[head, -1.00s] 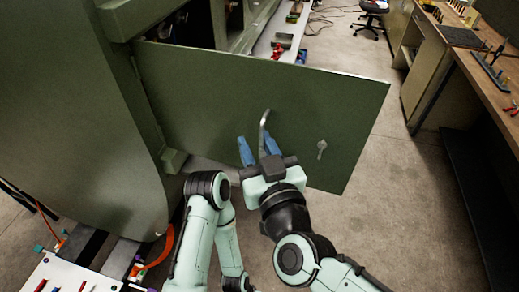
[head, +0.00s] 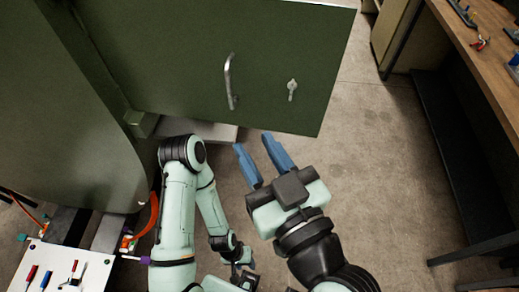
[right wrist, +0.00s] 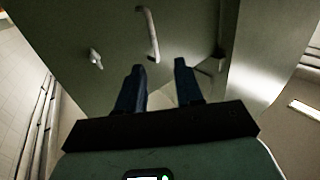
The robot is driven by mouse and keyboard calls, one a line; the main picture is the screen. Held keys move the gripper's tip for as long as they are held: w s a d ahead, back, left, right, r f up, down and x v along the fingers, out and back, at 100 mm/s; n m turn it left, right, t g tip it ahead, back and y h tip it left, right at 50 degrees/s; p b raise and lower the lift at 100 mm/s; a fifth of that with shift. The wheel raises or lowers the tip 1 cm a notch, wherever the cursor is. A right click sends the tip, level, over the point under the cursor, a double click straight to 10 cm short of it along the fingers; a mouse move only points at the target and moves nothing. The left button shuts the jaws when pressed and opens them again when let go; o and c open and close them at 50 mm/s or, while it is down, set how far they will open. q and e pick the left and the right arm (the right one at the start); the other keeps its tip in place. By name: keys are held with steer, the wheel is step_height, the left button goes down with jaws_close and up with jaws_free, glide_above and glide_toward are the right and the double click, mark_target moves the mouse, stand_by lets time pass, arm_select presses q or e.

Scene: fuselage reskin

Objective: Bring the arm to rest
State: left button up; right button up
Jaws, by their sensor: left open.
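My right gripper (head: 257,155) has two blue fingers spread apart with nothing between them. It is just below the lower edge of the green door panel (head: 180,65) in the head view, apart from the curved metal handle (head: 229,82). In the right wrist view the fingers (right wrist: 160,85) point toward the panel (right wrist: 95,45), with the handle (right wrist: 150,35) beyond them. My left arm is folded in the head view, and its gripper (head: 246,268) is low in the picture, small and partly hidden.
A metal latch (head: 292,88) is on the panel right of the handle. A white board with tools (head: 50,270) is at lower left. A wooden workbench (head: 470,50) runs along the right. The floor (head: 375,180) between panel and bench is clear.

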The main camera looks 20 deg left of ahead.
stand_by(0.5)
steer(key=w+d+f+m+g+h, duration=0.1)
steer(key=w+d+f+m+h, duration=0.15)
steer(key=w+f, duration=0.7)
steer(key=w+d+f+m+g+h, duration=0.2)
steer(key=w+f+h, duration=0.2)
steer(key=f, duration=1.1)
steer(key=d+f+m+g+h, duration=0.15)
steer(key=d+f, duration=0.25)
steer(key=f, duration=0.5)
steer(key=d+f+m+g+h, duration=0.15)
steer(key=d+f, duration=0.25)
steer(key=f, duration=0.5)
steer(key=s+d+f+m+g, duration=0.3)
steer(key=s+d+f, duration=0.1)
steer(key=s+f, duration=0.6)
steer(key=s+d+f+m+g, duration=0.3)
steer(key=s+d+f, duration=0.2)
steer(key=s+f, duration=0.6)
steer(key=shift+d+f+g, duration=0.25)
steer(key=shift+d+g, duration=0.05)
steer(key=shift+g, duration=0.1)
steer(key=shift+w+h, duration=0.15)
steer(key=shift+h, duration=0.1)
